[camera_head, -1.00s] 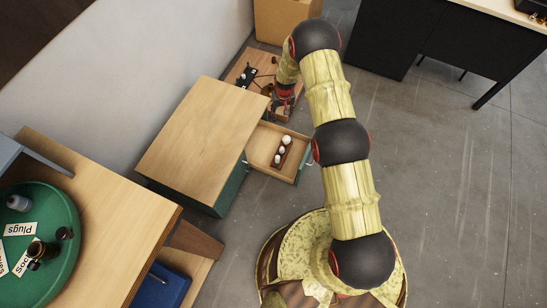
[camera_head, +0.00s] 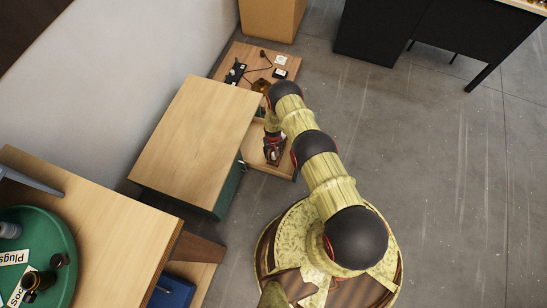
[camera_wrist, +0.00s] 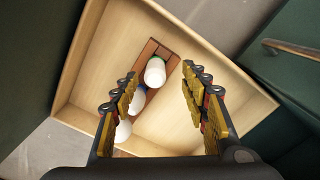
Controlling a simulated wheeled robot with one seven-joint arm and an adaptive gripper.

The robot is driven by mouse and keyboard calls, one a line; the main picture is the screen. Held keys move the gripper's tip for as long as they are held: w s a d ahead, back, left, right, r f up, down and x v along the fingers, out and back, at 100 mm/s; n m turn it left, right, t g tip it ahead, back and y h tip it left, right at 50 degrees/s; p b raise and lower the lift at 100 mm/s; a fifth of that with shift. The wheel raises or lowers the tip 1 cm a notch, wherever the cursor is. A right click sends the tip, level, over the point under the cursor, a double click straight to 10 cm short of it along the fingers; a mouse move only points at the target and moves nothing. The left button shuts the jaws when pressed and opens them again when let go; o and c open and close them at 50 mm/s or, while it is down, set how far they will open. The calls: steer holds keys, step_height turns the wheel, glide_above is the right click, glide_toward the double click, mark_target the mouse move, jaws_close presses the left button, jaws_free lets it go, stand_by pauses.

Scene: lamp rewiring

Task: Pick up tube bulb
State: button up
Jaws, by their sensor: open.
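In the wrist view, several white bulbs stand in a row in a brown wooden holder (camera_wrist: 171,56) inside the open drawer (camera_wrist: 205,50). A second bulb (camera_wrist: 137,101) and a rounder third bulb (camera_wrist: 122,131) sit nearer, beside my left finger. My gripper (camera_wrist: 160,71) is open above the holder, with no visible contact. In the head view my gripper (camera_head: 271,158) is over the drawer (camera_head: 285,171) and hides the bulbs.
A wood-topped cabinet (camera_head: 198,135) stands left of the drawer. A low wooden surface behind it bears a power strip (camera_head: 235,72) and a cord. A green tray (camera_head: 65,240) is on the front-left table. The drawer walls surround the holder.

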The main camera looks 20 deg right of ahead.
mark_target(274, 157)
steer(key=f+b, duration=0.2)
steer(key=f, duration=0.1)
steer(key=f+b, duration=0.1)
steer(key=f, duration=0.1)
steer(key=shift+w+d+f, duration=0.15)
steer(key=shift+w+d, duration=0.15)
steer(key=shift+d, duration=0.1)
steer(key=shift+c, duration=1.4)
steer(key=c, duration=0.8)
steer(key=shift+c, duration=0.2)
